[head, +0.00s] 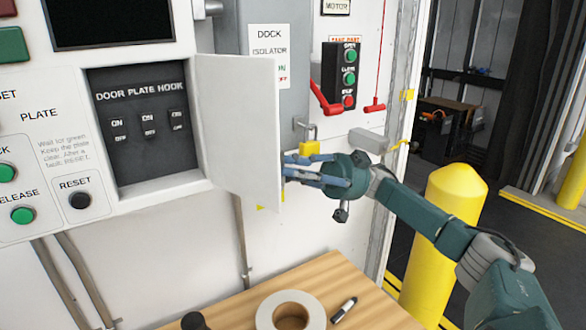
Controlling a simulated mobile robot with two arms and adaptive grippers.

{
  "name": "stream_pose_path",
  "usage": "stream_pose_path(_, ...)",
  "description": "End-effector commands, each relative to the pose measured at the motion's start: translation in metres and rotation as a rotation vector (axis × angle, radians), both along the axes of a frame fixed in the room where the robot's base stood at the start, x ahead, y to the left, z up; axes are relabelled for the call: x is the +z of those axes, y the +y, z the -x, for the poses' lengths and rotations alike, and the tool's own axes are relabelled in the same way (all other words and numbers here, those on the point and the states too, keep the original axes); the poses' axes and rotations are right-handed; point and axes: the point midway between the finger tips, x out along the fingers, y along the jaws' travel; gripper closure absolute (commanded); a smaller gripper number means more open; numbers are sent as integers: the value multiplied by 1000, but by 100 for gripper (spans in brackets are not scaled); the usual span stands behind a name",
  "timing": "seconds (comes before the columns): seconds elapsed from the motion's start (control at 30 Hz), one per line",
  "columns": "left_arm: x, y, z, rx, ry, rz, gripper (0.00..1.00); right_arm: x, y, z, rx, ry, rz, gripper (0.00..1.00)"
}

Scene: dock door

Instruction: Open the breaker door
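The breaker door (238,128) is a white flap hinged on the left, beside a dark recess. It stands swung out, well away from the panel, so the breaker panel (145,130) marked "DOOR PLATE HOOK" shows, with three black switches. My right gripper (288,172) is at the door's free right edge, with its blue-grey fingers pointing left. The tips end at or just behind that edge, and I cannot tell whether they touch it. How far the fingers are apart is unclear. My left gripper is not in view.
A yellow padlock (309,148) hangs just above my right gripper. A red lever (324,98) and a button box (344,76) are higher up. A yellow bollard (453,205) stands right, behind my arm.

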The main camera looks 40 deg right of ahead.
Motion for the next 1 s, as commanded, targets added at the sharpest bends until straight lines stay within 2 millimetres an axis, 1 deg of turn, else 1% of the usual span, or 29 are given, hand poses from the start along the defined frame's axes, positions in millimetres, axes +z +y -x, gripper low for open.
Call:
stream_pose_path(0.03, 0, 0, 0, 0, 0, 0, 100, 1, 0, -4, -11, 3, -4, 83)
stream_pose_path(0.07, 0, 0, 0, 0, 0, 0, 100, 1, 0, -4, -11, 3, -4, 77)
stream_pose_path(0.1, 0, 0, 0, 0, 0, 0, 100, 1, 0, -3, -10, 3, -3, 69)
stream_pose_path(0.13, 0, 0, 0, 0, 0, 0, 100, 1, 0, -3, -10, 3, -3, 67)
stream_pose_path(0.37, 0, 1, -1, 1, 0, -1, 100, 1, 0, -2, -7, 2, -2, 67)
stream_pose_path(0.47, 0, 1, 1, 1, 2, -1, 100, 0, -3, -2, -8, 2, -2, 67)
stream_pose_path(0.57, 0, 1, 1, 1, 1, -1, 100, -4, -12, -3, -10, 3, -3, 67)
stream_pose_path(0.8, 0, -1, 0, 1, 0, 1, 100, -20, -45, -2, -7, 4, -3, 67)
stream_pose_path(1.0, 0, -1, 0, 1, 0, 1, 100, -27, -61, -1, -6, 4, -1, 67)
